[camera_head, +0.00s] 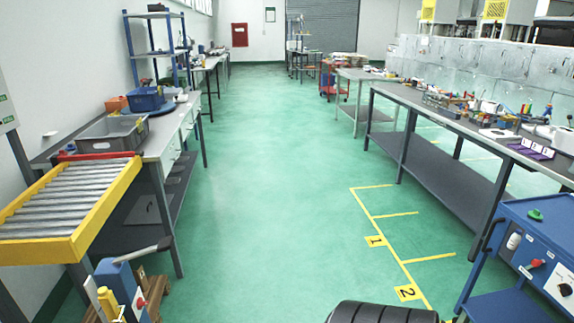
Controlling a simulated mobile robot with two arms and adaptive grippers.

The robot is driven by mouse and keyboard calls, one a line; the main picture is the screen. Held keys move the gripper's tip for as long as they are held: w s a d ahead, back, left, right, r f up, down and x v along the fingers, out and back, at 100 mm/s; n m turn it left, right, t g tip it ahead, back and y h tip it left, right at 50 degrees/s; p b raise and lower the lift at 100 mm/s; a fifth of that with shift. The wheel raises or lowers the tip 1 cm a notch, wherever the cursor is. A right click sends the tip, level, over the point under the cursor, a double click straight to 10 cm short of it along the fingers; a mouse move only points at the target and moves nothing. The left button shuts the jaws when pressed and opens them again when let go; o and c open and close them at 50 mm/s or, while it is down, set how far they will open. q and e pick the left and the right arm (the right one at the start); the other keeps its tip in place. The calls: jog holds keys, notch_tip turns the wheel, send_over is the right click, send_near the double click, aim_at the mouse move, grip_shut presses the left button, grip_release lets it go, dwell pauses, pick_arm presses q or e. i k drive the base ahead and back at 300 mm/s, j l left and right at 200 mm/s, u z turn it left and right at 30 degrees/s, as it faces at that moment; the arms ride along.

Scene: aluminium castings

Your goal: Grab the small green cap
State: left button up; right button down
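A small green, round, cap-like thing (535,215) lies on the top of the blue cart (556,214) at the right edge of the head view. It rests alone on the blue surface near the cart's left side. Its details are too small to make out. Neither of my grippers shows in this view.
A long grey workbench (440,110) with many small items stands behind the cart. A yellow roller conveyor (30,249) and a grey bin (112,134) are at the left. A black ribbed object (382,313) is at the bottom. The green floor (270,190) between is clear.

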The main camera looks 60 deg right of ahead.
aim_at(536, 214)
jog(key=z, duration=3.65)
jog(key=i+z, duration=0.1)
jog(key=i, duration=0.3)
